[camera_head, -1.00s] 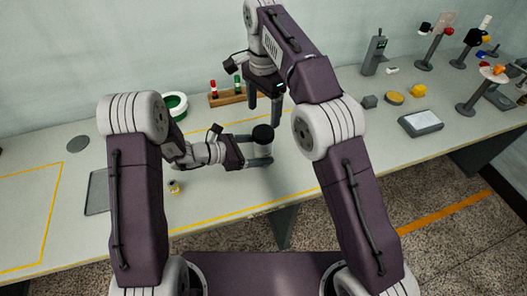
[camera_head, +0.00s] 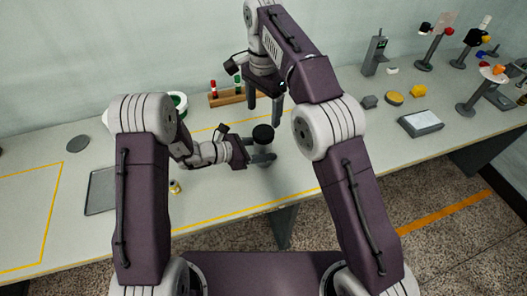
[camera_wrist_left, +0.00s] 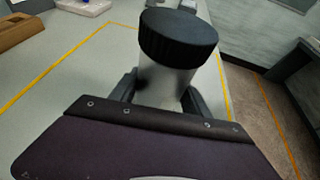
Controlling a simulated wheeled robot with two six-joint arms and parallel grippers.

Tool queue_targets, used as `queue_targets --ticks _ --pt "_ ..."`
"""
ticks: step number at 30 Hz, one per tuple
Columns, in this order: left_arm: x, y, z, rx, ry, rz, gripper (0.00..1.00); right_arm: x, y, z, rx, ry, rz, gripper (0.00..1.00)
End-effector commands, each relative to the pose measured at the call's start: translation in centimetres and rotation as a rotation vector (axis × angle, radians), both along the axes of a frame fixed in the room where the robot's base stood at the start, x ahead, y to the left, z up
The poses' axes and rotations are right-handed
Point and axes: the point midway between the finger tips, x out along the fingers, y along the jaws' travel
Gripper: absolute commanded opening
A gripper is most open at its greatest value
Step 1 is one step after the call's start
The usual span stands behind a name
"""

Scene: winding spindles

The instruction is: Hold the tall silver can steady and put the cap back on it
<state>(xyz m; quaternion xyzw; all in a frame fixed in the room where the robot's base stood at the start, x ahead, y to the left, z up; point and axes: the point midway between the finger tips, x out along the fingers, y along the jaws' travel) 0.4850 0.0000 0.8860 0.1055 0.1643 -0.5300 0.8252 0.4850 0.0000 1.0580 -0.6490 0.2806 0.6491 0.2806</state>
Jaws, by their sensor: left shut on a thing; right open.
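The tall silver can (camera_head: 263,146) stands upright near the middle of the bench. A black ribbed cap (camera_head: 263,132) sits on its top. In the left wrist view the cap (camera_wrist_left: 178,38) covers the top of the can (camera_wrist_left: 163,86); whether it is screwed down cannot be seen. My left gripper (camera_head: 263,158) is shut around the can's body from the left, below the cap. Its dark fingers (camera_wrist_left: 160,95) flank the can in the wrist view. My right gripper (camera_head: 264,112) is open and empty, fingers pointing down, above and just behind the cap.
A wooden rack (camera_head: 228,97) with red and green items stands behind. A green-and-white ring (camera_head: 179,101) is partly hidden by my left arm. A small yellow-banded item (camera_head: 175,187) and a grey tray (camera_head: 101,191) lie left.

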Motion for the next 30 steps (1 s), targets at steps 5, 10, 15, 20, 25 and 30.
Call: queue_targets --ticks 5,10,15,20,25,30 --pt "0.0 0.0 0.01 0.0 0.0 0.0 0.0 0.0 0.0 0.0 0.0 0.0 0.396 0.76" --pt "0.0 0.0 0.02 0.0 0.0 0.0 0.0 0.0 0.0 0.01 0.0 0.0 0.984 0.76" --pt "0.0 0.0 0.02 0.0 0.0 0.0 0.0 0.0 0.0 0.01 0.0 0.0 1.574 0.76" --pt "0.01 0.01 0.02 0.0 0.0 0.0 0.0 0.0 0.0 0.01 0.0 0.0 2.128 0.76" --pt "0.0 0.0 0.02 0.0 0.0 0.0 0.0 0.0 0.0 0.01 0.0 0.0 2.711 0.76" --pt "0.01 0.0 0.03 -0.001 0.0 0.0 0.0 0.0 0.0 0.01 0.0 0.0 -3.102 0.76"
